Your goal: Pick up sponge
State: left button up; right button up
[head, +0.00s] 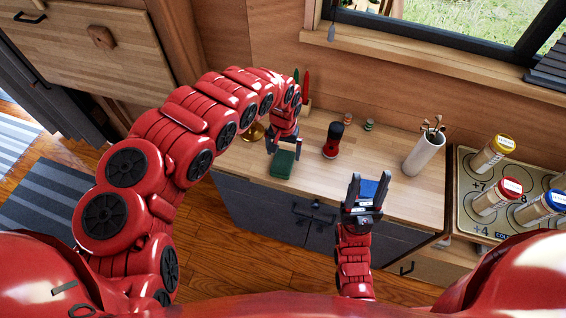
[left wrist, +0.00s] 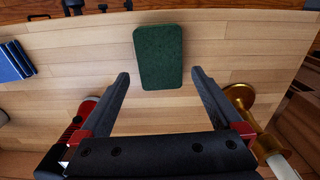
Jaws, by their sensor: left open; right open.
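The sponge is a dark green rounded block (head: 282,164) lying flat on the wooden counter in the head view. In the left wrist view the sponge (left wrist: 158,56) lies just beyond and between my fingertips. My left gripper (head: 283,146) is open and empty, above the counter at the sponge's far edge; its two fingers show in the left wrist view (left wrist: 160,76). My right gripper (head: 367,190) is open, with its fingers pointing up near the counter's front edge, in front of a blue object.
On the counter (head: 318,185) stand a red and black object (head: 334,140), a white utensil holder (head: 424,153) and a blue book-like object (left wrist: 14,62). A brass-based item (left wrist: 240,97) is close to my left gripper. Jars (head: 492,155) stand at the right.

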aim_at(283, 160)
pick_arm(q)
jog(key=shift+s+f+p, duration=0.1)
jog(key=shift+f+p, duration=0.35)
jog(key=shift+f, duration=0.3)
jog(key=shift+d+f, duration=0.1)
jog(key=shift+f, duration=0.85)
jog(key=shift+f+p, duration=0.35)
jog(key=shift+f, duration=0.35)
jog(key=c, duration=1.2)
jog(key=shift+o, duration=0.2)
jog(key=shift+r, duration=0.15)
